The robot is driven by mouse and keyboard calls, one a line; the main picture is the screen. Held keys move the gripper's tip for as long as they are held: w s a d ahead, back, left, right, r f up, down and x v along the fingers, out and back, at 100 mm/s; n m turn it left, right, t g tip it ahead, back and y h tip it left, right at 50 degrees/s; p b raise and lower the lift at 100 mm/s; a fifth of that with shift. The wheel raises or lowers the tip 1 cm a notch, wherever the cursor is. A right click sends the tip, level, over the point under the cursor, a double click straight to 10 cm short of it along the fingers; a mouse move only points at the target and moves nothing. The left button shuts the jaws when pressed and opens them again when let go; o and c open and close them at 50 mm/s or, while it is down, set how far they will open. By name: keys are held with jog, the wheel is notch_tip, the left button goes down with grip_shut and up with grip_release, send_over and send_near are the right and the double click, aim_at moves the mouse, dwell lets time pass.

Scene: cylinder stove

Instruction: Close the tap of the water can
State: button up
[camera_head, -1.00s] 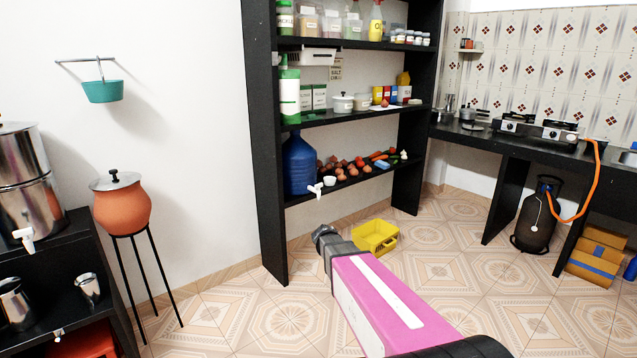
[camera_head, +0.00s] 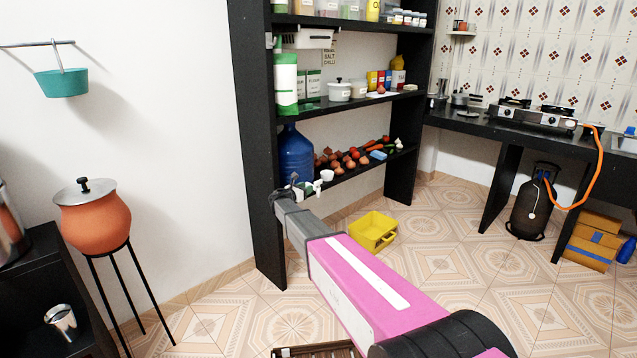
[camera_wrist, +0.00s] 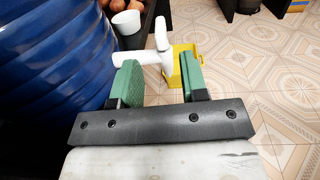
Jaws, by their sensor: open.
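In the head view the tap (camera_head: 326,175) shows just beside my gripper (camera_head: 304,188). In the wrist view my gripper (camera_wrist: 158,82) is open, its green fingers apart. The tap is ahead of and between the fingertips; the left finger overlaps the tap's stem in the picture. I cannot tell whether they touch.
A white cup (camera_wrist: 126,22) and vegetables share the shelf (camera_head: 345,178). A yellow crate (camera_head: 373,231) stands on the floor beyond. The rack's black upright (camera_head: 258,190) is close left of my arm. A clay pot (camera_head: 92,222) on a tall stand is at left.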

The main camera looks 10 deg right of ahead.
aim_at(319, 181)
jog(key=x, duration=0.9)
jog(key=shift+w+d, duration=0.2)
jog(key=shift+d, duration=0.05)
grip_shut()
